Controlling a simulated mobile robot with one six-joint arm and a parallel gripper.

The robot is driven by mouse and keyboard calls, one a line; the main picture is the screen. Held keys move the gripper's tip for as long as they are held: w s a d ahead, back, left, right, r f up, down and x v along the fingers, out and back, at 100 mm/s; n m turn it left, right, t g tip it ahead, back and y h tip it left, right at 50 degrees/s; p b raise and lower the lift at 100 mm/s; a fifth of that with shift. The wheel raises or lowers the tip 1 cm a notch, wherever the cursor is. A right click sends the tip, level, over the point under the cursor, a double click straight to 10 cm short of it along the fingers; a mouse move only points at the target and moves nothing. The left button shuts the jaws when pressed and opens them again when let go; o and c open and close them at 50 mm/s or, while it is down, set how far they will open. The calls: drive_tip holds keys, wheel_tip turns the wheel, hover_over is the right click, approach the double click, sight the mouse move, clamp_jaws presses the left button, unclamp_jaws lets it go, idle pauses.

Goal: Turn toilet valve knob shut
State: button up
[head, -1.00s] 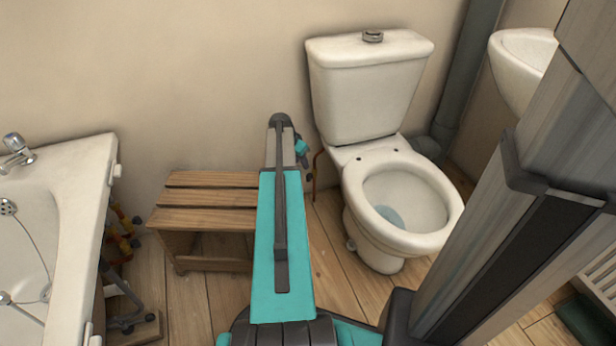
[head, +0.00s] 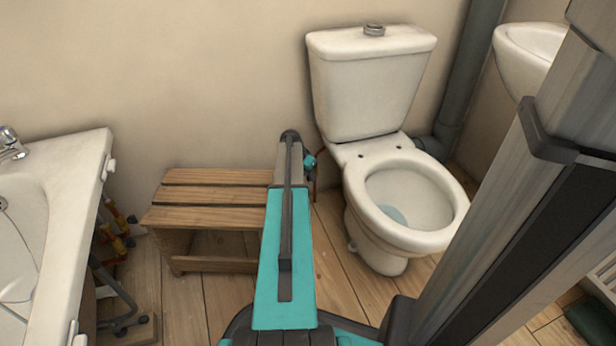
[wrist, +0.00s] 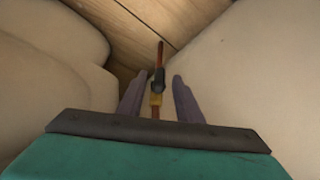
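The toilet (head: 368,92) stands against the wall in the head view. In the wrist view, a copper pipe (wrist: 160,52) carries a small valve with a dark knob (wrist: 158,87) and a brass-coloured fitting (wrist: 155,100). My gripper (wrist: 157,82) is open, its two purple-grey fingers on either side of the valve, with visible gaps on both sides. In the head view my arm reaches to the left of the toilet and hides most of the gripper and the valve. Whether the fingers are level with the knob in depth I cannot tell.
A wooden slatted stool (head: 205,200) stands just left of my arm. A bathtub (head: 50,215) is at the far left, a washbasin (head: 528,50) and grey drain pipe (head: 465,85) at the right. Pale surfaces crowd both sides of the wrist view.

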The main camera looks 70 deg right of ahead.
clamp_jaws()
drive_tip(key=shift+d, duration=0.1)
